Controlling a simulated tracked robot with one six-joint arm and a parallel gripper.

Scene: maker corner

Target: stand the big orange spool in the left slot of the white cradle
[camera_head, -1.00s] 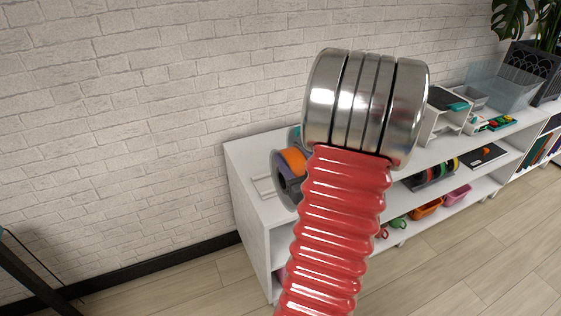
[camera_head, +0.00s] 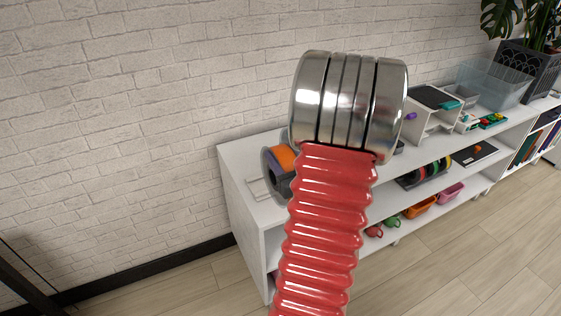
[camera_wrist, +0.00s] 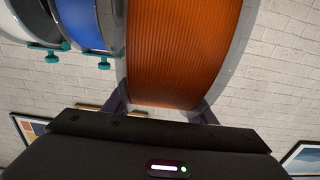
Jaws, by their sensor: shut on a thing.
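The big orange spool (camera_wrist: 185,50) fills the middle of the wrist view, with clear-grey flanges at its sides. My gripper (camera_wrist: 161,108) is shut on it, with a dark finger on either side. In the head view the orange spool (camera_head: 284,157) shows beside my red arm, over the left end of the white shelf top. A low white frame, apparently the white cradle (camera_head: 258,188), lies on the shelf top just left of the spool, partly hidden. I cannot make out its slots or whether the spool touches it.
A blue spool (camera_wrist: 82,24) and another spool with teal clips stand left of the orange one in the wrist view. The white shelf (camera_head: 238,165) runs along a brick wall. A white organiser (camera_head: 430,115) and a clear bin (camera_head: 490,88) stand farther right.

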